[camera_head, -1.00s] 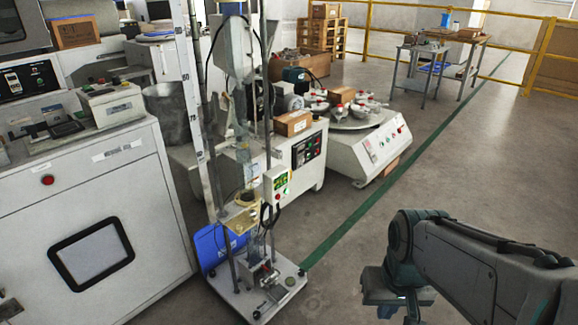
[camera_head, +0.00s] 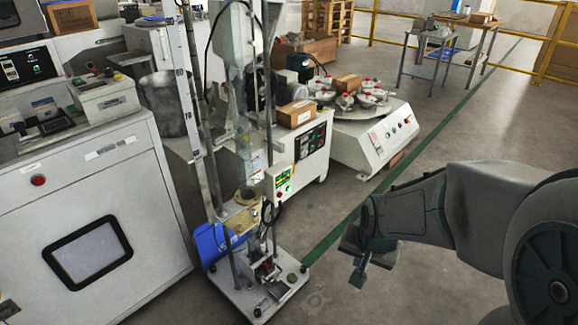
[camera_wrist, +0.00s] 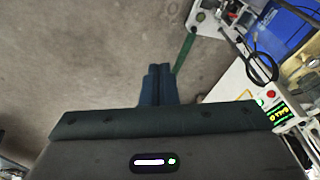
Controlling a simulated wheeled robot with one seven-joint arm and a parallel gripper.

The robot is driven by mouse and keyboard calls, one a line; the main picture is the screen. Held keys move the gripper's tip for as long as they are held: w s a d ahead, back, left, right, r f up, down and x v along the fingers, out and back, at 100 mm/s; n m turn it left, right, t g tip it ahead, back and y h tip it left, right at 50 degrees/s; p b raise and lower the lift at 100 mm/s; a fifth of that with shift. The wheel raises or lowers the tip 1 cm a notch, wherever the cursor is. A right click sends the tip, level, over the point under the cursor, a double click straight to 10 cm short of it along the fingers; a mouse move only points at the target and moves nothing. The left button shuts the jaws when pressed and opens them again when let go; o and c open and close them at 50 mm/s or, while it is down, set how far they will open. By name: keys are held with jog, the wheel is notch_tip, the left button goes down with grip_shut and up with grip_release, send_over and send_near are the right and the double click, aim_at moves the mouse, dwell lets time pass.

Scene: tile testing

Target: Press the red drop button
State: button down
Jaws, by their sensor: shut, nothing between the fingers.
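The drop tester's small white control box (camera_head: 267,186) hangs on the tall stand in the head view, with a green-lit display on its face. In the wrist view the box's white side (camera_wrist: 238,88) is at the right, with a red button (camera_wrist: 270,94), a green button (camera_wrist: 259,103) and a lit display (camera_wrist: 280,112). My gripper (camera_head: 358,277) is to the right of the stand in the head view, apart from the box. In the wrist view its fingers (camera_wrist: 160,72) are shut and empty, pointing over bare floor to the left of the box.
The stand's white base plate (camera_head: 262,292) and a blue bin (camera_head: 211,243) are on the floor. A large white cabinet (camera_head: 90,210) with its own red button (camera_head: 38,180) is at the left. A round-table machine (camera_head: 375,140) stands behind.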

aim_at(280, 195)
jog(key=w+a+f+m+t+y+p, duration=0.1)
jog(key=w+a+f+m+t+p, duration=0.1)
jog(key=w+a+m+t, duration=0.3)
jog(key=w+a+f+m+t+y+p, duration=0.1)
jog(key=w+a+f+m+t, duration=0.4)
jog(key=w+m, duration=0.9)
jog(key=a+m+t+p, duration=0.1)
jog(key=m, duration=0.5)
jog(key=shift+p, duration=0.35)
jog(key=w+a, duration=0.5)
jog(key=a, duration=0.2)
jog(key=shift+w, duration=0.25)
dwell(0.8)
jog(key=shift+w+a+b, duration=0.25)
jog(key=shift+b, duration=0.05)
